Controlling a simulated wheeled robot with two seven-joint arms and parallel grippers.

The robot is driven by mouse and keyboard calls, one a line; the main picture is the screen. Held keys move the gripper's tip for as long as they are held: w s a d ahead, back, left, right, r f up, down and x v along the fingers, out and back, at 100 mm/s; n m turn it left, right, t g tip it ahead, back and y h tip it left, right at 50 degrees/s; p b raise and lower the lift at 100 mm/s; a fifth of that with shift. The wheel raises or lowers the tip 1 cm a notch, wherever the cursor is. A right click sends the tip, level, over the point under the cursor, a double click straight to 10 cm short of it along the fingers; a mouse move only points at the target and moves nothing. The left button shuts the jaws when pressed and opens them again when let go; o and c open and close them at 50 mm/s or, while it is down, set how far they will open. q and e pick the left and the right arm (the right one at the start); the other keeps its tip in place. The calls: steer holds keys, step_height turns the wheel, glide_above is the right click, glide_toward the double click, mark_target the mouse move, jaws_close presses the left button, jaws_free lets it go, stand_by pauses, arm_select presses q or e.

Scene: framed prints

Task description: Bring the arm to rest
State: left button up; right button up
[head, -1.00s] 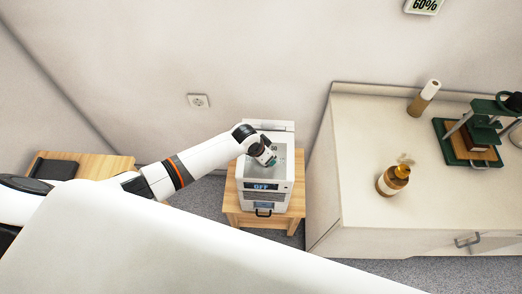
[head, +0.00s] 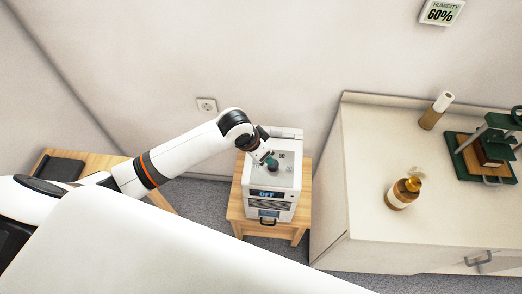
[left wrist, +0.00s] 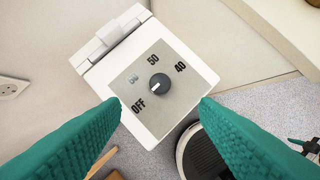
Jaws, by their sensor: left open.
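My left gripper (head: 268,160) is open and empty above the top of a white box-shaped device (head: 266,206) in the head view. In the left wrist view its two teal fingers (left wrist: 161,102) stand wide apart, with the device's top (left wrist: 150,118) beyond them. A dark round knob (left wrist: 159,84) on that top has marks OFF, 40, 50 and a faint one; its pointer faces toward OFF. The device's front display (head: 266,194) reads OFF. A small teal and dark part at the right edge of the left wrist view may be my right gripper (left wrist: 305,147).
The device stands on a wooden stool (head: 237,212) by the wall. A white counter (head: 365,220) to its right holds an amber bottle (head: 404,192), a paper roll (head: 436,111) and a green press (head: 462,160). A wooden table (head: 98,166) is at left.

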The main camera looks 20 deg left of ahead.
stand_by(0.3)
arm_select(q)
steer(key=s+d, duration=0.4)
steer(key=s, duration=0.4)
steer(key=s+a+r+n+y, duration=0.2)
steer(key=s+a+n, duration=0.35)
steer(key=s, duration=0.75)
step_height(320, 180, down, 31)
steer(key=s+a+m+g+b, duration=0.2)
steer(key=b, duration=0.3)
steer(key=s+a+f+b, duration=0.1)
steer(key=s+f+b, duration=0.1)
steer(key=s+f, duration=0.6)
steer(key=s+a+f+g+b, duration=0.1)
steer(key=s+f+b, duration=0.1)
steer(key=s+f, duration=0.6)
step_height(320, 180, down, 3)
steer(key=shift+a+f, duration=0.1)
steer(key=shift+a, duration=0.2)
